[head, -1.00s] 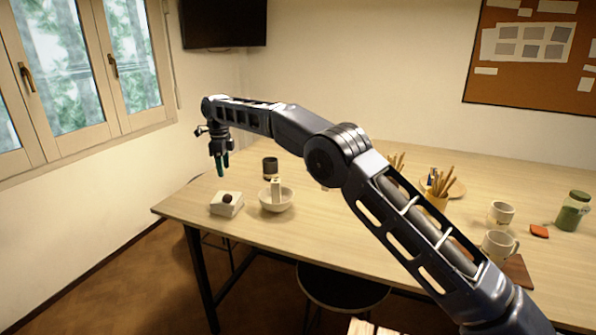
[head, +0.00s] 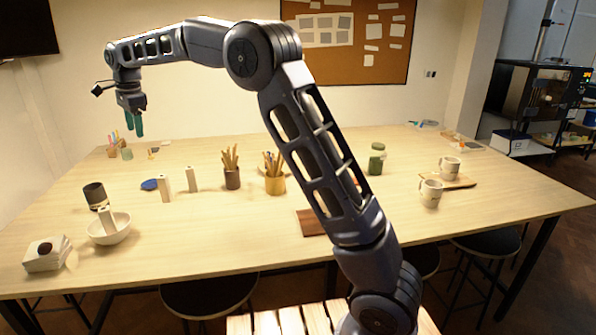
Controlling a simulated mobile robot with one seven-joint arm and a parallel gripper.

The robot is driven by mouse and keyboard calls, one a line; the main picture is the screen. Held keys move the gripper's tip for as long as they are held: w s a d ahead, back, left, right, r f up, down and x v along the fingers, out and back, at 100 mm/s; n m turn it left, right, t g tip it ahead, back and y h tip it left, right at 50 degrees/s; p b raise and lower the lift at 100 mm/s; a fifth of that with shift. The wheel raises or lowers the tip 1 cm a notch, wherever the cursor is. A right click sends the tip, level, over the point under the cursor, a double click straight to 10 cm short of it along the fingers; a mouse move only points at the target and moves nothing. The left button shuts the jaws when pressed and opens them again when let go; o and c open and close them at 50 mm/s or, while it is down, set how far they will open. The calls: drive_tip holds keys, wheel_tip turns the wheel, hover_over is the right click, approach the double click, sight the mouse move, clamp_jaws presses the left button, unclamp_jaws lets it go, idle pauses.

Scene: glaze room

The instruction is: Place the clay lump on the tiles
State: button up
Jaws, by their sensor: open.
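The clay lump (head: 45,248) is a small dark brown ball. It sits on top of the tiles (head: 46,262), a low stack of white squares at the table's front left corner. My gripper (head: 134,124) hangs above the left part of the table with its green fingers pointing down. It is open and nothing shows between the fingers. It is well above and behind the tiles, to their right in the picture, and apart from the lump.
A white bowl (head: 118,238) with a pale block in it stands right of the tiles, a dark cup (head: 95,194) behind it. Two pale upright blocks, brush pots (head: 232,178), a green jar (head: 376,160) and mugs (head: 431,194) stand further right.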

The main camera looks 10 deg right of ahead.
drive_tip(key=d+r+n, duration=0.1)
drive_tip(key=d+r, duration=0.2)
drive_tip(key=d, duration=0.7)
drive_tip(key=d+r+n, duration=0.1)
drive_tip(key=d+r, duration=0.2)
drive_tip(key=d, duration=0.8)
drive_tip(key=s+d+n+t, duration=0.1)
drive_tip(key=s+d, duration=0.2)
drive_tip(key=d, duration=0.6)
drive_tip(key=s+d+n+t, duration=0.1)
drive_tip(key=s+d+n, duration=0.15)
drive_tip(key=d, duration=0.65)
drive_tip(key=s+d+f+n, duration=0.1)
drive_tip(key=s+d+f, duration=0.3)
drive_tip(key=s+d, duration=0.3)
drive_tip(key=s+d+f+n+t, duration=0.1)
drive_tip(key=s+d+f+n, duration=0.1)
drive_tip(key=s+d+f, duration=0.3)
drive_tip(key=s+d+f+n+h, duration=0.1)
drive_tip(key=s+d+f, duration=0.3)
drive_tip(key=s+d, duration=0.5)
drive_tip(key=s+n, duration=0.1)
drive_tip(key=s, duration=0.3)
drive_tip(key=shift+f+t, duration=0.3)
drive_tip(key=shift+t, duration=0.1)
